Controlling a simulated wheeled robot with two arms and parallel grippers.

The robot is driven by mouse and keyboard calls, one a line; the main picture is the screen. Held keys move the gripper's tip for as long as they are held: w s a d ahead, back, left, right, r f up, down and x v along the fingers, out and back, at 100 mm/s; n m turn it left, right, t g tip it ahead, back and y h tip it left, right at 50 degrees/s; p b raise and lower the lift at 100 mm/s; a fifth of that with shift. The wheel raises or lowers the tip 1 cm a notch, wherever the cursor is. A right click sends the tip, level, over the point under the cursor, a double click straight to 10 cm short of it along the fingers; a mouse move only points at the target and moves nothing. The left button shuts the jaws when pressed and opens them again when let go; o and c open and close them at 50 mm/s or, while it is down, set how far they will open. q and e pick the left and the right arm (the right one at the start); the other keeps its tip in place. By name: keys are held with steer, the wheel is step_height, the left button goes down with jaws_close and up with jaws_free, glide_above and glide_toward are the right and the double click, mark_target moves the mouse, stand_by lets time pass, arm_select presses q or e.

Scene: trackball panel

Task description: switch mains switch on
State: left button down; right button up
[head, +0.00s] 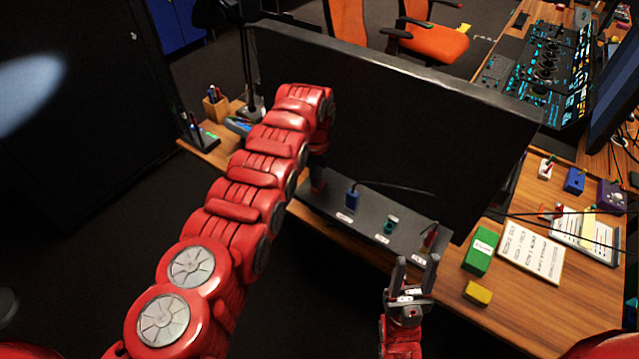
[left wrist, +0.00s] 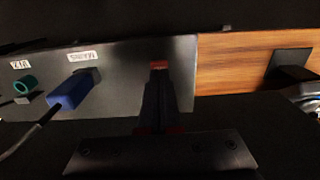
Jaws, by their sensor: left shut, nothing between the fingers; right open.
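A dark panel strip (head: 300,196) lies along the desk below the big black screen. My left gripper (head: 318,178) is at its left end; in the left wrist view its fingers (left wrist: 160,95) are shut and empty over the panel. A small red part (left wrist: 158,65) shows at the fingertips; I cannot tell whether it is the mains switch or part of the gripper. A blue plug with a black lead (head: 352,197) stands beside a label (left wrist: 82,56) that seems to read MAINS. My right gripper (head: 415,275) is open and empty before the panel's right end.
A green knob (head: 390,224) and a red part (head: 429,238) sit further right on the panel. A green box (head: 481,252), a yellow block (head: 478,293) and papers (head: 532,252) lie on the desk at right. The screen (head: 400,120) stands close behind the panel.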

arm_select(q)
step_height(320, 180, up, 4)
steer(key=p, duration=0.2)
steer(key=shift+r+p, duration=0.1)
steer(key=shift+p, duration=0.2)
steer(key=shift+r, duration=0.95)
steer(key=shift+s, duration=0.1)
